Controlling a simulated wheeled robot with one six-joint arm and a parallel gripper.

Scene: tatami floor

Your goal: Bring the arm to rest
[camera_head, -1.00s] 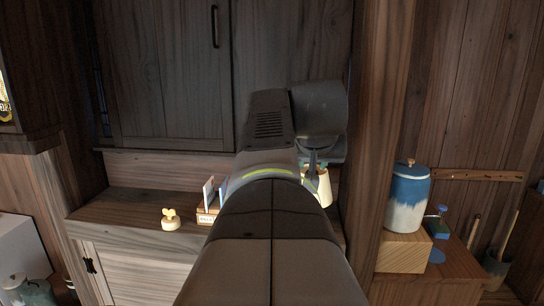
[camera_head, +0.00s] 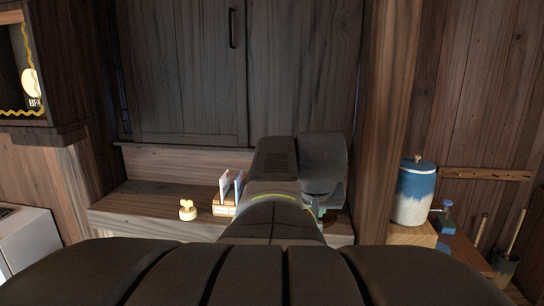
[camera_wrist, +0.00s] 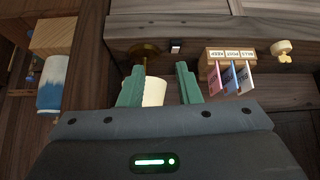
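My arm reaches forward over a wooden ledge in the head view, its wrist bent down. My gripper (camera_wrist: 161,84) shows in the wrist view with two green fingers spread apart and nothing clasped. A cream shade (camera_wrist: 155,92) on a brass stem and round base (camera_wrist: 145,52) appears between and beyond the fingers, nearer the left one. I cannot tell whether that finger touches it. In the head view my gripper (camera_head: 326,207) is mostly hidden behind the wrist.
On the ledge (camera_head: 145,205) are a small cream ornament (camera_head: 187,210) and a wooden card holder (camera_head: 224,210) with cards. Right of a wooden post (camera_head: 384,130), a blue-and-white jar (camera_head: 413,195) stands on a wooden block. A dark cabinet (camera_head: 185,70) rises behind the ledge.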

